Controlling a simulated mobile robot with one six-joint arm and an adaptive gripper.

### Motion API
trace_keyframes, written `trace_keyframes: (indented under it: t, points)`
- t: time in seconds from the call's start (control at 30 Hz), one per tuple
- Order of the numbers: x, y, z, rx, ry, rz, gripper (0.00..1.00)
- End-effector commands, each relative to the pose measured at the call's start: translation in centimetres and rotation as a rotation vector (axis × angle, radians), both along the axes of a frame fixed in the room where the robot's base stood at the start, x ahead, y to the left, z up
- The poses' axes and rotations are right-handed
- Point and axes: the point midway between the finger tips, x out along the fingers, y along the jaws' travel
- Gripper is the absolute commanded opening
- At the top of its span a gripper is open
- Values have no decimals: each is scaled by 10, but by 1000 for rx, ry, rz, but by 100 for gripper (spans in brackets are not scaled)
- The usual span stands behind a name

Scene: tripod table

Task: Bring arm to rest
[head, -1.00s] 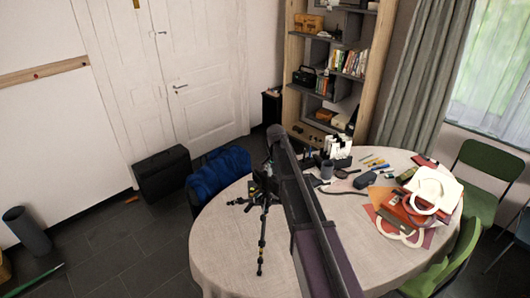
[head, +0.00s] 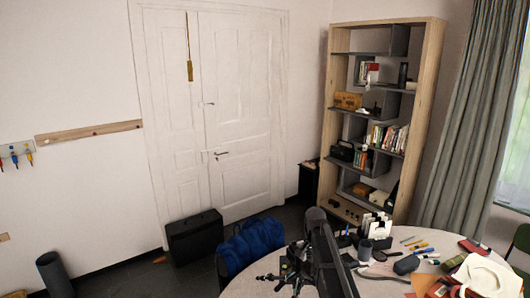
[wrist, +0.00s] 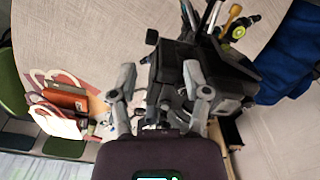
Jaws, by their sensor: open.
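My gripper (wrist: 157,82) shows in the wrist view with its two grey fingers apart. A black tripod (wrist: 205,70) with a bulky dark head lies beyond and partly between the fingers. I cannot tell whether the fingers touch it. In the head view the tripod (head: 289,277) stands on the round table (head: 252,287), left of my dark arm, and its lower part is cut off by the picture's edge. My arm rises over the table and hides part of the tripod; the gripper is not clear there.
Bags (head: 482,277), a dark pouch (head: 406,264) and pens crowd the table's right side. A shelf (head: 432,110) stands behind. A grey bin (head: 54,274) stands at lower left.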

Motion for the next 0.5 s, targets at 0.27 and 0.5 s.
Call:
trace_keyframes:
  t: [0.27,0.5]
  points:
    - [-85,1,-37,-2,-2,183,61]
    - [-188,1,-78,-5,-3,438,61]
